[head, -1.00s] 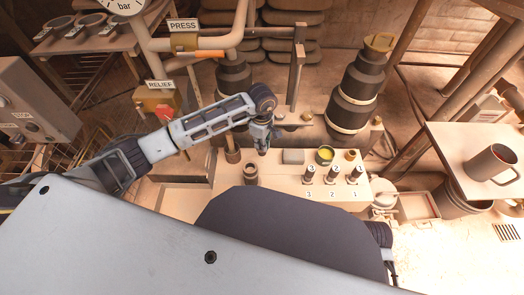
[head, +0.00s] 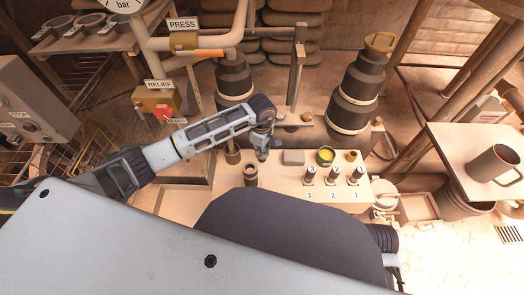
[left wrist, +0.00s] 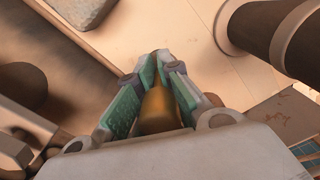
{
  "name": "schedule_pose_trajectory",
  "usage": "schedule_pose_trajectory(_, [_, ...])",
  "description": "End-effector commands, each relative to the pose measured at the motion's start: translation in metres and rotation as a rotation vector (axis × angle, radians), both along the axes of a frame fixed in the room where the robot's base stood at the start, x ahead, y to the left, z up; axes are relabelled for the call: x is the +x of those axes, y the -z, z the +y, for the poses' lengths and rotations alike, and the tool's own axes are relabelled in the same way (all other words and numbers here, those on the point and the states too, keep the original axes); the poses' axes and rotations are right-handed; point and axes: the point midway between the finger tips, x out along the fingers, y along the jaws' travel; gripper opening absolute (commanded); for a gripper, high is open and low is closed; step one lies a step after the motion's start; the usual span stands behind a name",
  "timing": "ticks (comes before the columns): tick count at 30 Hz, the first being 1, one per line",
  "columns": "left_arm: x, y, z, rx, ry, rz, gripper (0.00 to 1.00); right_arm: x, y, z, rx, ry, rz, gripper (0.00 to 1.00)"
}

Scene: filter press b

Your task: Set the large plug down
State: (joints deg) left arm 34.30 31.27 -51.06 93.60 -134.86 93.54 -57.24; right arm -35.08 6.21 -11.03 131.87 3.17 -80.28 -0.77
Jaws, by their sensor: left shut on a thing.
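My left gripper (head: 262,153) is over the pale bench block, just right of an upright dark collar (head: 250,173). In the left wrist view my left gripper (left wrist: 158,75) has its green-padded fingers shut on a brass cylindrical piece, which I take as the large plug (left wrist: 158,112). Its lower end is hidden, so I cannot tell whether it touches the bench. In the head view the gripper hides the plug. My right gripper is not in view.
On the bench block (head: 284,185) stand a grey block (head: 293,157), a cup with yellow contents (head: 325,156), a brass piece (head: 351,155) and three numbered fittings (head: 333,176). Tall dark stacks stand behind. A mug (head: 492,165) is on the right-hand table.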

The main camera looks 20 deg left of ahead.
Motion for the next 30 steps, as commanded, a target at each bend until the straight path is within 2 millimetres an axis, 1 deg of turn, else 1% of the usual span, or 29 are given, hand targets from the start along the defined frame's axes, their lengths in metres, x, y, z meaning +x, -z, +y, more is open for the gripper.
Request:
schedule_pose_trajectory(10, [0.0, 0.003, 0.0, 0.0, 0.0, 0.0, 0.0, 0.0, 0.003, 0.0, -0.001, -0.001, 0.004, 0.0])
schedule_pose_trajectory(11, [0.0, 0.003, 0.0, 0.0, 0.0, 0.0, 0.11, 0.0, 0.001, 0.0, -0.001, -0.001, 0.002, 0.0])
schedule_pose_trajectory(15, [0.0, 0.003, 0.0, 0.0, 0.0, 0.001, 0.29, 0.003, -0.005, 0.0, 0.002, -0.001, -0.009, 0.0])
schedule_pose_trajectory(21, [-0.001, 0.003, 0.0, 0.0, 0.0, 0.002, 0.29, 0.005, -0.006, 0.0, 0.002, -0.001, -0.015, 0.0])
schedule_pose_trajectory(30, [-0.001, 0.001, 0.0, 0.001, 0.0, 0.003, 0.29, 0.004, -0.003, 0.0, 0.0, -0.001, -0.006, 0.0])
